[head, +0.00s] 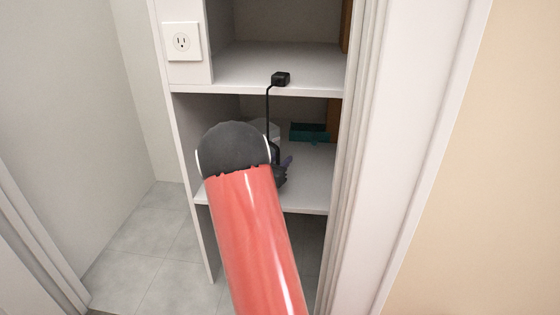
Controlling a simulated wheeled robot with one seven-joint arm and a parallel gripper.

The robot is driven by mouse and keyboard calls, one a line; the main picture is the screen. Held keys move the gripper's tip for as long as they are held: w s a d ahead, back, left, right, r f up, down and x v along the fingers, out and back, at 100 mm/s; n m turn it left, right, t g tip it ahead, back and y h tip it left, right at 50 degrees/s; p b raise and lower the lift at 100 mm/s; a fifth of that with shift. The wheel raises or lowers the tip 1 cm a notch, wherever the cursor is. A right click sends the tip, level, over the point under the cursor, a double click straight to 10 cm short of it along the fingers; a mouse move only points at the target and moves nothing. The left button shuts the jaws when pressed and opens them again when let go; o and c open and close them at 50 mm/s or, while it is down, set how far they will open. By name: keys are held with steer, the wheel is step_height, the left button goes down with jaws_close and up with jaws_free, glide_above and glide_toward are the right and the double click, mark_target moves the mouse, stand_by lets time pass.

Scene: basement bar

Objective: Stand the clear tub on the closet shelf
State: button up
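The closet shelf unit (325,175) stands ahead, with several boards one above another. My arm reaches into its middle compartment. My gripper (281,176) is there, low over the middle board, mostly hidden behind my own arm; its fingertips cannot be made out. A pale, see-through shape, possibly the clear tub (268,127), shows just behind my arm in that compartment. Most of it is hidden, so I cannot tell whether it is upright, or whether it touches the gripper or the board.
A dark teal tray-like object (309,132) lies at the back right of the middle board. A small purple patch (288,160) shows beside my gripper. The upper board (310,65) has bare room. The door frame (365,150) closes in on the right.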

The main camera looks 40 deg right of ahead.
steer(key=shift+r, duration=0.25)
steer(key=v, duration=1.1)
steer(key=shift+a+f, duration=0.1)
steer(key=shift+a, duration=0.1)
steer(key=shift+s+a, duration=0.25)
steer(key=s+a+r+m+g+y, duration=0.2)
steer(key=s+a+m+g+y, duration=0.15)
steer(key=s+m, duration=0.35)
steer(key=s+a+r+m+g+y, duration=0.2)
steer(key=s+a+m+y, duration=0.1)
steer(key=s+a+m, duration=0.3)
steer(key=s+a+r+m+t+y, duration=0.1)
steer(key=s+a+m+t+y, duration=0.2)
steer(key=a, duration=0.7)
steer(key=s+a+r+m+t+y, duration=0.2)
steer(key=s+a+m+y, duration=0.3)
steer(key=a+y, duration=0.3)
steer(key=a+t, duration=0.1)
steer(key=a, duration=0.1)
steer(key=shift+a, duration=0.35)
